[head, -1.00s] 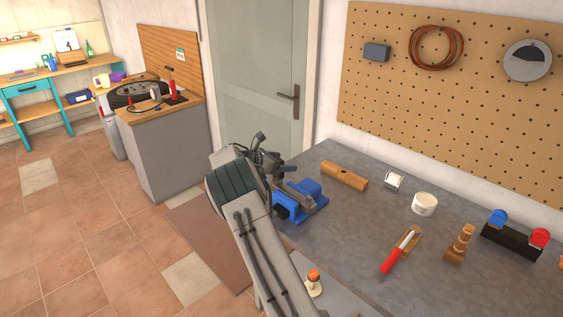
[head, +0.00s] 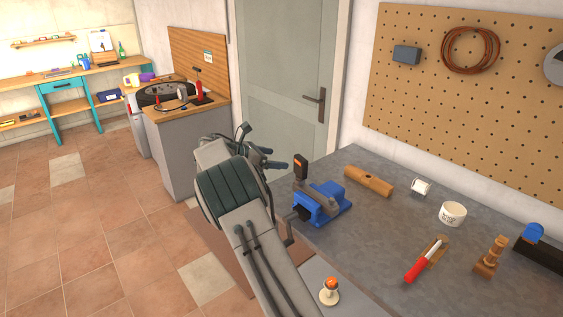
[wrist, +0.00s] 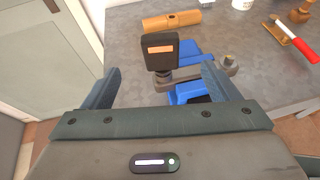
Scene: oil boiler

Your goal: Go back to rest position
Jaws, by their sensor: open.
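My gripper (wrist: 160,90) is open in the wrist view, with its two dark fingers apart and nothing held between them. Beyond the fingers stands the blue vise (wrist: 190,92), with a dark upright piece bearing an orange panel (wrist: 160,52) on it. In the head view my gripper (head: 262,150) is partly hidden behind my arm, left of the blue vise (head: 320,203) and apart from it. The dark upright piece (head: 300,168) stands at the vise's back left.
The grey workbench (head: 400,235) holds a wooden block (head: 368,181), a white tub (head: 452,213), a red-handled tool (head: 422,262) and a wooden piece (head: 491,256). A grey door (head: 285,75) stands behind. The tiled floor at left is clear.

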